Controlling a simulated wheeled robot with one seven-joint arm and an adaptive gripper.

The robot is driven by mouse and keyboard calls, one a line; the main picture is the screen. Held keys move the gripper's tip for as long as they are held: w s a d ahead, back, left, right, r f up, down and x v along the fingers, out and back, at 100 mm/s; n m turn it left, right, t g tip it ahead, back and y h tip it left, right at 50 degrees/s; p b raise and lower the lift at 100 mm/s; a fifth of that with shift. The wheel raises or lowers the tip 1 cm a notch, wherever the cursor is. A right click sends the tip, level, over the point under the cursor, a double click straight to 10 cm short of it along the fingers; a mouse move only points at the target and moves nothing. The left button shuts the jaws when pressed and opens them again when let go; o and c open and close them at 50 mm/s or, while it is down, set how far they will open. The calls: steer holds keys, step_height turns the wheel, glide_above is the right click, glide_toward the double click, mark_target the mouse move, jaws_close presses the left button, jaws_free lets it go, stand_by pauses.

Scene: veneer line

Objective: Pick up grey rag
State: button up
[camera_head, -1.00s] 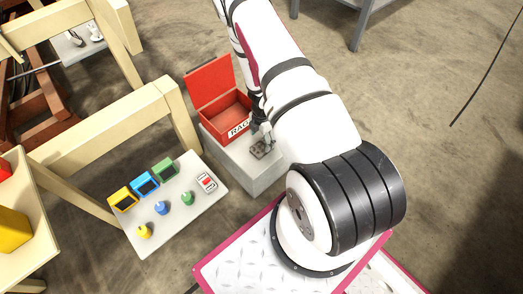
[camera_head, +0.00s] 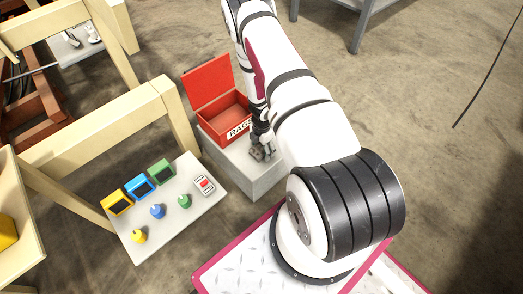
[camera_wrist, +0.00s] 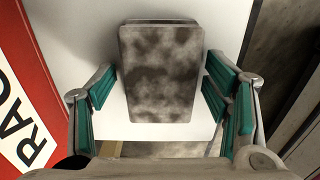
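The grey rag (camera_wrist: 160,75) is a dark-blotched, folded rectangular pad. It lies on a pale block (camera_head: 245,181) beside a red box. In the wrist view it fills the middle, between the two teal-padded fingers of my gripper (camera_wrist: 155,90). The fingers are spread, one on each side of the rag, with narrow gaps to its edges. In the head view my gripper (camera_head: 262,143) is low over the block, at the rag, and partly hides it.
The red box (camera_head: 221,121) with its lid up and a rag label stands on the same block, close to my gripper's left. A white board (camera_head: 180,218) with coloured bins and small bottles is at lower left. Wooden frames (camera_head: 95,125) stand left.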

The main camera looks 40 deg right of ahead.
mark_target(263, 150)
steer(key=c, duration=1)
steer(key=shift+c, duration=0.2)
steer(key=shift+r+p, duration=0.95)
steer(key=shift+r, duration=0.8)
steer(key=shift+s+a, duration=0.1)
steer(key=shift+s, duration=0.65)
steer(key=shift+s+a+r, duration=0.2)
steer(key=shift+s, duration=0.45)
steer(key=shift+s+a+f+b, duration=0.1)
steer(key=shift+s+a+b, duration=0.1)
steer(key=shift+s, duration=0.3)
steer(key=shift+s+a+f+b, duration=0.1)
steer(key=shift+s+b, duration=0.05)
steer(key=shift+s, duration=0.3)
steer(key=shift+s+a+r, duration=0.1)
steer(key=shift+s, duration=0.1)
steer(key=s+a+r+p, duration=0.1)
steer(key=s+a, duration=0.2)
steer(key=s, duration=0.7)
steer(key=shift+s+r, duration=0.2)
